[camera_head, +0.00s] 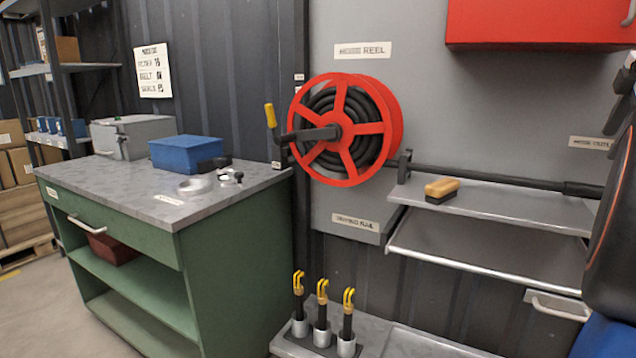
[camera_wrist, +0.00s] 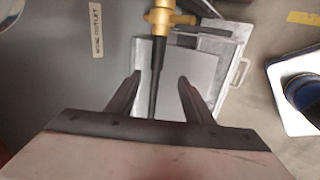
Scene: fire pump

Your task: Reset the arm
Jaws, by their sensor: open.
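My gripper (camera_wrist: 159,80) shows in the wrist view with its two dark fingers spread apart. A black hose or nozzle (camera_wrist: 157,75) hangs from a brass fitting (camera_wrist: 165,18) and lines up with the gap between the fingers. The fingers stand clear to either side of it; I cannot tell how deep it lies relative to the fingertips. In the head view a dark rounded part with an orange line at the right edge looks like my arm; I cannot make out the fingers there clearly.
A red hose reel (camera_head: 340,130) hangs on the wall. A shelf (camera_head: 490,208) with a brush (camera_head: 441,189) is at right. A green workbench (camera_head: 235,268) carries a blue box (camera_head: 187,153). Several yellow-topped tools stand in holders (camera_head: 321,336). A pale tray (camera_wrist: 238,72) lies below my gripper.

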